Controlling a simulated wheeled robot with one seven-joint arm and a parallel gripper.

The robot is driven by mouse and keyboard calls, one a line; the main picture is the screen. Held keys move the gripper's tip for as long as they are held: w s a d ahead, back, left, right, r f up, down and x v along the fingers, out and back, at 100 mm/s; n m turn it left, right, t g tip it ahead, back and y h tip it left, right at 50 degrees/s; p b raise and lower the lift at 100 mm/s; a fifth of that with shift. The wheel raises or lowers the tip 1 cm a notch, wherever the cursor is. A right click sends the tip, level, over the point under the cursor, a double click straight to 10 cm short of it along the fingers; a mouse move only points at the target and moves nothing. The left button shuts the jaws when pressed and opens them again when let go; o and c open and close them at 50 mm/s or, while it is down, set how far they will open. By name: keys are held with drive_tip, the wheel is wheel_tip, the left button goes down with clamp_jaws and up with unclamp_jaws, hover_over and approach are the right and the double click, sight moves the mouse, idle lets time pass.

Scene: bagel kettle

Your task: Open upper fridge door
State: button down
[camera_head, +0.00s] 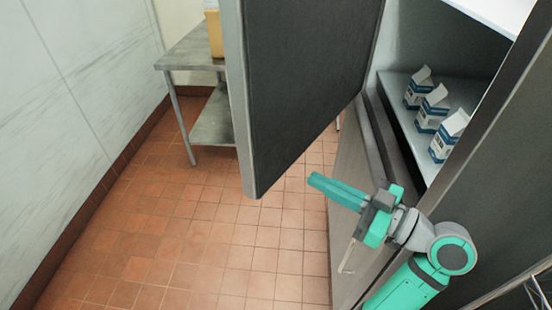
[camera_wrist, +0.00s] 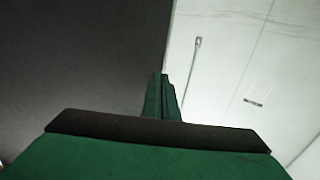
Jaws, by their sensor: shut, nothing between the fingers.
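The upper fridge door (camera_head: 305,75) stands swung open in the head view, its dark inner face towards the right and its pale edge at the left. The open upper compartment (camera_head: 398,85) shows at the right. My gripper (camera_head: 312,180) is shut and empty, just right of the door's lower corner and in front of the opening. In the wrist view my shut fingers (camera_wrist: 162,80) point along the dark door face (camera_wrist: 75,65), which fills the left half. I cannot tell whether they touch it.
Several milk cartons (camera_head: 434,108) stand on the fridge shelf. A lower door (camera_head: 350,190) with a handle sits below the opening. A metal table (camera_head: 195,50) with a yellow object (camera_head: 214,32) stands at the back. The tiled floor (camera_head: 200,240) at left is clear up to the pale wall (camera_head: 75,110).

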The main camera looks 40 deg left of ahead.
sight(256, 151)
drive_tip(key=a, duration=1.4)
drive_tip(key=shift+s, duration=0.25)
